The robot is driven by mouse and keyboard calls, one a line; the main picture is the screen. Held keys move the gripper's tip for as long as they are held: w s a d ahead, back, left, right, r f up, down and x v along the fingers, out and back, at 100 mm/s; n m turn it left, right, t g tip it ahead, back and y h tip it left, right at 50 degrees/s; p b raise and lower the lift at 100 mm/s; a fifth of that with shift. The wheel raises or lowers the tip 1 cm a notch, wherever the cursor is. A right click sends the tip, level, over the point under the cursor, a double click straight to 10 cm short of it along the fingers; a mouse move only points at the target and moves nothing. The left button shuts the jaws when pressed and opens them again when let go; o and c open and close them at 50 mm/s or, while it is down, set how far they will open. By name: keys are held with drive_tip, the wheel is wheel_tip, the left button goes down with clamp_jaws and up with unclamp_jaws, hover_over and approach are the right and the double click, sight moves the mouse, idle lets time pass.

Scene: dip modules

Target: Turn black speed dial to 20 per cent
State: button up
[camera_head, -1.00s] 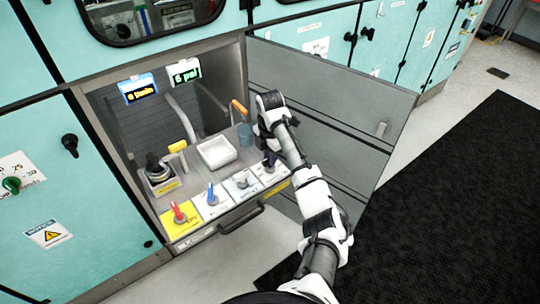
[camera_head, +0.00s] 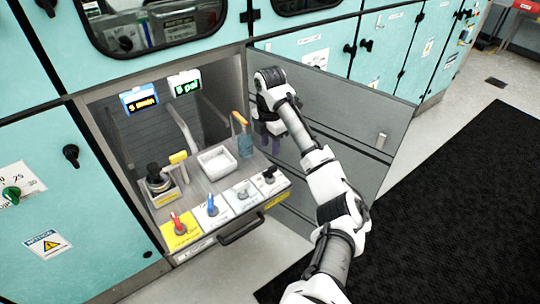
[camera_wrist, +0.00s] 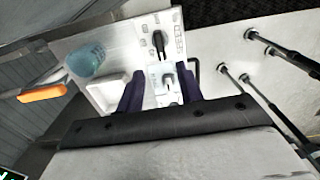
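The black dial (camera_head: 269,174) is at the right end of a row of dials on the pulled-out panel. In the wrist view the black dial (camera_wrist: 158,42) shows near the top, its dark handle lying roughly along the picture's vertical; its scale marks are too small to read. My gripper (camera_head: 267,140) is above and behind the dial row, apart from the black dial. In the wrist view my gripper (camera_wrist: 160,88) has its two purple fingers apart with nothing held; a white dial (camera_wrist: 168,80) shows between them, farther off.
Red (camera_head: 178,222), blue (camera_head: 211,205) and white (camera_head: 242,188) dials stand left of the black one. The open cabinet door (camera_head: 345,125) stands close at right.

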wheel_tip(320, 180, up, 3)
drive_tip(key=shift+r, duration=0.2)
idle(0.5)
